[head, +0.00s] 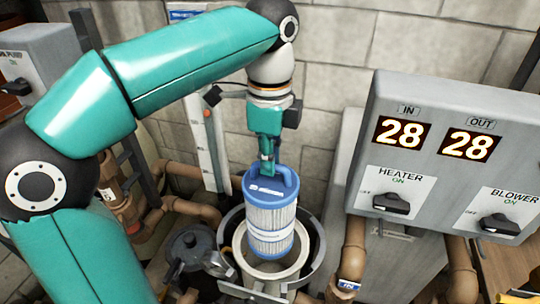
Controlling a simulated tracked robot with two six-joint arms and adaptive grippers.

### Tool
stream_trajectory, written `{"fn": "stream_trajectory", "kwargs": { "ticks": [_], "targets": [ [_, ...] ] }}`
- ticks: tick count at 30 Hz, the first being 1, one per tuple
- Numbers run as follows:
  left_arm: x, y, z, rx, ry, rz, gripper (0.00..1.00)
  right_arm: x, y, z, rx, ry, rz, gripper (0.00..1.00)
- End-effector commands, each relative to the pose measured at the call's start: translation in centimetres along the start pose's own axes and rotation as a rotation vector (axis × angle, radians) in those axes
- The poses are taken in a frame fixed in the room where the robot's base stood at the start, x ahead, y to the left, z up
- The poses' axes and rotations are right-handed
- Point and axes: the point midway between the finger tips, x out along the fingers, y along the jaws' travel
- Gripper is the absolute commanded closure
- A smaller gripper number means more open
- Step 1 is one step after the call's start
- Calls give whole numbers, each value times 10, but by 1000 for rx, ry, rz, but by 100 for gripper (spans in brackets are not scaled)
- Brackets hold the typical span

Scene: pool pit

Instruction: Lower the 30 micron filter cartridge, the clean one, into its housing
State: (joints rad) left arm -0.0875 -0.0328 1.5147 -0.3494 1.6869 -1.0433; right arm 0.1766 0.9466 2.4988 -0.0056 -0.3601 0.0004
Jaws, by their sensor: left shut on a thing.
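The filter cartridge (268,220) is a white pleated cylinder with blue end caps and a blue handle on top. The print on its top cap is too small to read surely. My left gripper (268,168) is shut on its handle and holds it upright. The housing (313,262) is a round open vessel with a pale inner ring and a dark outer rim. The cartridge's lower end shows over the housing's opening; I cannot tell how far it is inside. My right gripper is not in view.
A grey control box (450,150) with two displays reading 28 and HEATER and BLOWER switches stands at the right. A dark round lid or pot (192,250) sits left of the housing. Brown pipes (352,255) run around it. A block wall (340,60) closes the back.

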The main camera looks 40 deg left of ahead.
Motion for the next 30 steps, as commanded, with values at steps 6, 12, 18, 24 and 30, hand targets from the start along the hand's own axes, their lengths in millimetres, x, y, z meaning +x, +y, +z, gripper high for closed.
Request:
{"fn": "stream_trajectory", "kwargs": {
  "ticks": [6,12,18,24,30],
  "targets": [
    [-1,0,0,0,1,-1,100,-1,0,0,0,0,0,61],
    [0,0,0,0,1,-1,100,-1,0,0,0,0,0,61],
    [2,0,0,1,1,-1,100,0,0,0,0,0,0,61],
    [13,0,-1,1,0,-1,100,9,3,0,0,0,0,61],
    [25,0,-1,1,1,-2,100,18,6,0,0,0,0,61]
  ]
}}
